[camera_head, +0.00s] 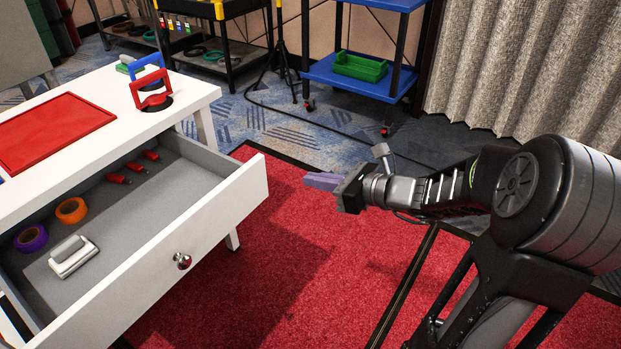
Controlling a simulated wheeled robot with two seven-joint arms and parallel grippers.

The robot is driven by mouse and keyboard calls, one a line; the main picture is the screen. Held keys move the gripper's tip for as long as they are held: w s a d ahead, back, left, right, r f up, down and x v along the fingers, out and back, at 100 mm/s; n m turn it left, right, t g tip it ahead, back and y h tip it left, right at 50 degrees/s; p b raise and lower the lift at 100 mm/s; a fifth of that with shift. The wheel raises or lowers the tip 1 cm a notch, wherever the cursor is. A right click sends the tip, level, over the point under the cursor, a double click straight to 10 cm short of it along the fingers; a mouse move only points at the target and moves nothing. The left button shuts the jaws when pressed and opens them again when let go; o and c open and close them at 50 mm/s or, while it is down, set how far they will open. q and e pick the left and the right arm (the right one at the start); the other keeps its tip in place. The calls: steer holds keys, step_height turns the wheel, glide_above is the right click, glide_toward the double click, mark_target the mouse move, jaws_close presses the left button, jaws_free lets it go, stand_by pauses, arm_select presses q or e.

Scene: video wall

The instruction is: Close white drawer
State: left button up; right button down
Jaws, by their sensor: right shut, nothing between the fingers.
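The white drawer (205,222) of the white table (196,92) is pulled well open at the left. Its front panel carries a round metal knob (182,261). Inside the drawer lie an orange tape roll (71,211), a purple tape roll (31,238), a white block-like item (73,257) and several small red items (133,167). My right gripper (312,181) is shut and empty, to the right of the drawer front and apart from it, over the red carpet. My left gripper is not in view.
A red tray (52,131) and a red-and-blue handled item (152,92) are on the tabletop. A blue cart (348,78) with a green bin (360,66) stands at the back, beside a grey curtain (530,70). The red carpet (300,260) before the drawer is clear.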

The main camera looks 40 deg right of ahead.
steer(key=b, duration=0.3)
glide_toward(262, 168)
steer(key=x, duration=0.5)
steer(key=shift+f, duration=0.25)
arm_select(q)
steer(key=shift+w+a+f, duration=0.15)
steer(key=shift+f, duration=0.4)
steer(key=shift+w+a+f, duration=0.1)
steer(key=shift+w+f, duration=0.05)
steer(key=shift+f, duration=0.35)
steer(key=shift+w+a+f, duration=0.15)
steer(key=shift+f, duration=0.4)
arm_select(e)
steer(key=shift+w+a+r, duration=0.1)
steer(key=shift+w+a, duration=0.15)
steer(key=shift+w, duration=0.45)
